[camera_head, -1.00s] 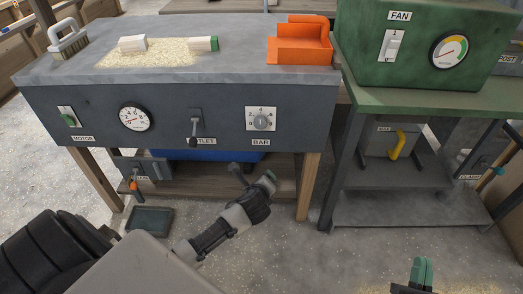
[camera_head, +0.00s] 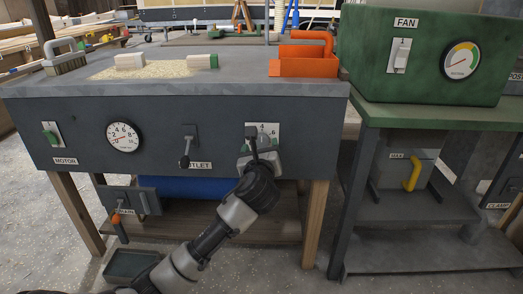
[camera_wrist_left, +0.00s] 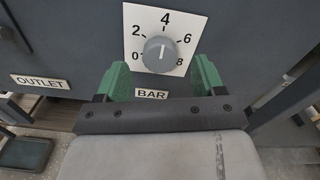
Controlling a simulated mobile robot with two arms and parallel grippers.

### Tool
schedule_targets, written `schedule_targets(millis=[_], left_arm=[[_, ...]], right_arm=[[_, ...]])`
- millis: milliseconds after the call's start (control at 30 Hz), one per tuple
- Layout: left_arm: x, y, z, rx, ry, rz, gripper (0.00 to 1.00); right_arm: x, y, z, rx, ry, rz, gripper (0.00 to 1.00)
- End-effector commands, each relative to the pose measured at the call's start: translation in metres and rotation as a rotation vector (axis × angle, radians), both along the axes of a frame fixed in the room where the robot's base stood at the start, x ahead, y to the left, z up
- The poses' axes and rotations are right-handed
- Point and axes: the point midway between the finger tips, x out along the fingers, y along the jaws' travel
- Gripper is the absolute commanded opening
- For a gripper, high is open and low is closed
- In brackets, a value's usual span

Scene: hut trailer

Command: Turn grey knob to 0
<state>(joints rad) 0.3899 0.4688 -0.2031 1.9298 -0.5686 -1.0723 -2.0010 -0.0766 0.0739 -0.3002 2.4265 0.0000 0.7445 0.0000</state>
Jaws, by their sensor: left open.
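The grey knob (camera_wrist_left: 160,54) sits on a white plate (camera_wrist_left: 188,22) marked 0, 2, 4, 6 and further, above the BAR label (camera_wrist_left: 151,94). Its pale mark points roughly up, about toward the 4. My left gripper (camera_wrist_left: 163,80) is open, its green fingers on either side of and just below the knob, not clearly touching it. In the head view my left gripper (camera_head: 261,152) covers the knob and the lower part of the plate (camera_head: 274,130). My right gripper is out of view.
Left along the panel are the OUTLET lever (camera_head: 186,152), a round gauge (camera_head: 122,136) and the green MOTOR switch (camera_head: 50,134). An orange tray (camera_head: 305,67) stands on the bench top. A green FAN box (camera_head: 420,55) stands at the right.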

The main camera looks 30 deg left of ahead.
Motion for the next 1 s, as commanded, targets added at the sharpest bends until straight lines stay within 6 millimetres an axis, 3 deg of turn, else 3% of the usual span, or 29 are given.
schedule_targets(millis=[233,600,900,1000], left_arm=[[0.026,0.016,-0.001,-0.001,-0.002,0.001,0.69],[0.030,0.018,0.000,-0.002,0.000,0.000,0.67],[0.030,0.018,0.000,-0.002,0.000,0.000,0.21],[0.030,0.018,0.000,-0.003,-0.001,0.000,0.19]], right_arm=[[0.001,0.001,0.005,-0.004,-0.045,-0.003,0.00],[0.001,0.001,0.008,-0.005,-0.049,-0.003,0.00],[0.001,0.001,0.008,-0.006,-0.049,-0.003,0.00],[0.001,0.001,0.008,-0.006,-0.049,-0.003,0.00]])
